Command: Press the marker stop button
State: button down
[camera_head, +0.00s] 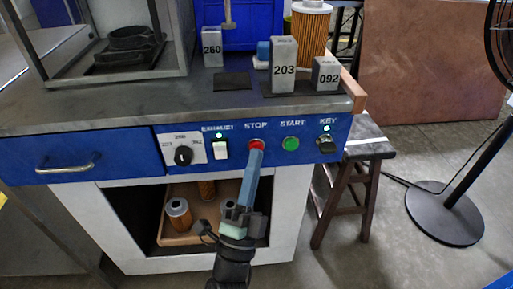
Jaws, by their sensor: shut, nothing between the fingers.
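The red stop button (257,143) sits on the blue front panel of the bench under the label STOP. My gripper (256,152) reaches up from the lower middle, its long blue-grey fingers shut together and empty. The fingertips are right at the button and cover its lower part. I cannot tell whether they touch it or whether the button is pushed in.
The green start button (291,143) and key switch (326,144) are to the right; the exhaust switch (221,149) and black dial (183,155) are to the left. Numbered grey blocks (284,65) stand on the bench top. A tray (171,237) with filter cartridges lies below.

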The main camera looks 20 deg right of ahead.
jog(key=shift+w+d, duration=0.1)
jog(key=shift+w, duration=0.05)
dwell(0.5)
jog(key=shift+s+a, duration=0.25)
jog(key=shift+s, duration=0.5)
jog(key=shift+s+p, duration=0.1)
jog(key=shift+p, duration=0.2)
jog(key=shift+s+a+p, duration=0.25)
jog(key=shift+s+p, duration=0.05)
jog(key=shift+s, duration=0.45)
jog(key=shift+s+a+p, duration=0.2)
jog(key=shift+s+p, duration=0.1)
jog(key=shift+s, duration=0.5)
jog(key=shift+s+a+p, duration=0.25)
jog(key=shift+s+p, duration=0.05)
jog(key=shift+s, duration=0.45)
